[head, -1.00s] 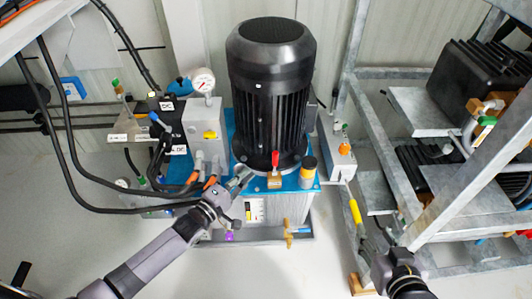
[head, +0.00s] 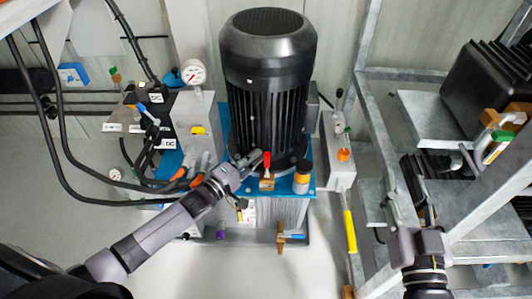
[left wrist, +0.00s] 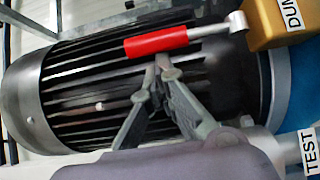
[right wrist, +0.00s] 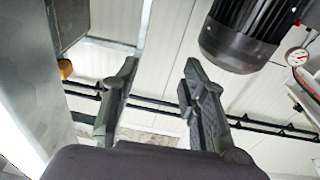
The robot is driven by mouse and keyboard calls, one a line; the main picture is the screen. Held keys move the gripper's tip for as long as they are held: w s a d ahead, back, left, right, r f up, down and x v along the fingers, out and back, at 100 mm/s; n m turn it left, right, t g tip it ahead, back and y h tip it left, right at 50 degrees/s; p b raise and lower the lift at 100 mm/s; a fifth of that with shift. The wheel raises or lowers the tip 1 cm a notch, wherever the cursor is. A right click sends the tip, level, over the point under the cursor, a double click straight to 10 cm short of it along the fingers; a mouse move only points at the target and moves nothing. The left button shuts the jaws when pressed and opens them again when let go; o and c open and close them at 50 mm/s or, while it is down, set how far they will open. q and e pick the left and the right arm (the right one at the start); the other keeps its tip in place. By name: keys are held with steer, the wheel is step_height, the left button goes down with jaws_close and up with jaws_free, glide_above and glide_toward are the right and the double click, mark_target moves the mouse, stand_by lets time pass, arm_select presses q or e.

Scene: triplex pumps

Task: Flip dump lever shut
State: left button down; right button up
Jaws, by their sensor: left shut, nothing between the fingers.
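The dump lever has a red handle (left wrist: 156,41) on a metal stem. It joins a brass block (left wrist: 275,24) with a partly cut-off "DUM" label in the left wrist view. In the head view the red handle (head: 267,160) stands up from its brass block (head: 267,184), in front of the black motor. My left gripper (left wrist: 163,66) is shut and empty, its fingertips right beside the handle's lower edge; I cannot tell if they touch. It also shows in the head view (head: 257,157), just left of the handle. My right gripper (right wrist: 157,75) is open and empty.
The black motor (head: 268,70) stands behind the lever. A "TEST" label (left wrist: 296,155) sits nearby. Black hoses and a gauge (head: 193,73) are at left, a metal frame (head: 375,110) at right.

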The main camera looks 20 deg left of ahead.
arm_select(q)
steer(key=shift+w+d, duration=0.15)
steer(key=shift+w, duration=0.25)
arm_select(e)
steer(key=shift+w+d+r+t, duration=0.1)
steer(key=shift+d+r+t, duration=0.1)
steer(key=shift+r, duration=0.15)
steer(key=shift+w+d+r+t, duration=0.1)
steer(key=shift+r+t, duration=0.1)
steer(key=shift+r, duration=0.15)
steer(key=shift+a, duration=0.1)
